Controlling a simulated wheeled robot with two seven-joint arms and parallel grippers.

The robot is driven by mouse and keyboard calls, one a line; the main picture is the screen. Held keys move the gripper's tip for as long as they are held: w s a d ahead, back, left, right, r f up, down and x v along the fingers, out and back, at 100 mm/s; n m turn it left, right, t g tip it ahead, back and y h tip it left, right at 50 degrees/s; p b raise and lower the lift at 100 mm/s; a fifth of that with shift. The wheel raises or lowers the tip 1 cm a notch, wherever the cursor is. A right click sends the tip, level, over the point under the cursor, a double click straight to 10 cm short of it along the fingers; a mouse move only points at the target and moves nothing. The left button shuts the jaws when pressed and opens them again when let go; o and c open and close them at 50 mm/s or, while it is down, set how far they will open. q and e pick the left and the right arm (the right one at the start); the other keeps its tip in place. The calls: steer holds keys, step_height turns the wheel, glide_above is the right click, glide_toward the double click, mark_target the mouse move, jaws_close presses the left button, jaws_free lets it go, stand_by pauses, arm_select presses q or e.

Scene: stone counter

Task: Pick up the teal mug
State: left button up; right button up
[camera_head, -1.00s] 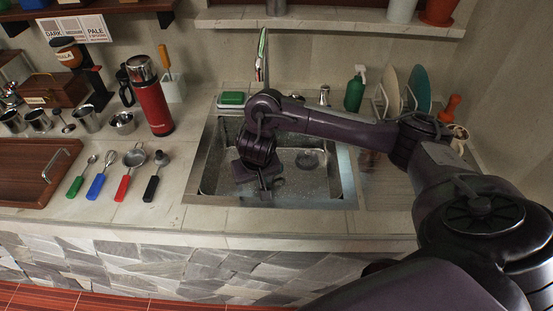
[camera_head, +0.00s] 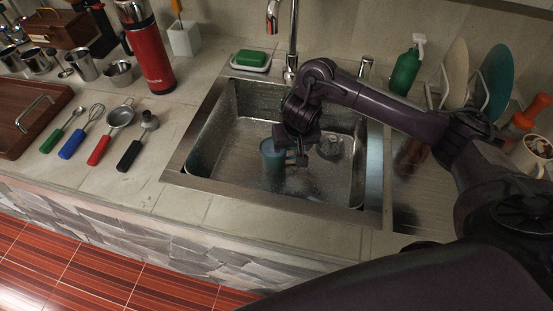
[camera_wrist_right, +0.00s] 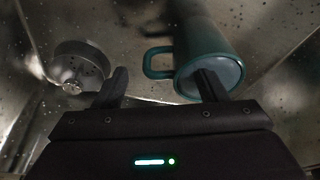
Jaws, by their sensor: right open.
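The teal mug (camera_head: 271,168) stands in the sink, left of my right gripper (camera_head: 300,158) in the head view, partly covered by it. In the right wrist view the mug (camera_wrist_right: 207,40) shows its body, its pale opening and its handle (camera_wrist_right: 157,62). There my right gripper (camera_wrist_right: 162,84) is open. Its right finger overlaps the mug's opening in the picture, and the handle appears between the two fingers. I cannot tell whether a finger touches the mug. My left gripper is not in view.
The steel sink's rim (camera_head: 185,165) and walls surround the mug. A round drain strainer (camera_wrist_right: 80,66) lies beside it. A rack with plates (camera_head: 495,75) is at right.

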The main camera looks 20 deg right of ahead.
steer(key=b+x, duration=0.2)
steer(key=x, duration=0.2)
steer(key=shift+w+f, duration=0.15)
steer(key=shift+c, duration=0.4)
jaws_close()
steer(key=shift+r, duration=0.25)
step_height(320, 180, up, 14)
steer(key=p, duration=1)
step_height(320, 180, up, 5)
steer(key=p, duration=0.3)
glide_above(291, 149)
steer(key=shift+w+d+r, duration=0.15)
steer(key=shift+w+r, duration=0.1)
steer(key=shift+w, duration=0.05)
steer(key=shift+r, duration=0.1)
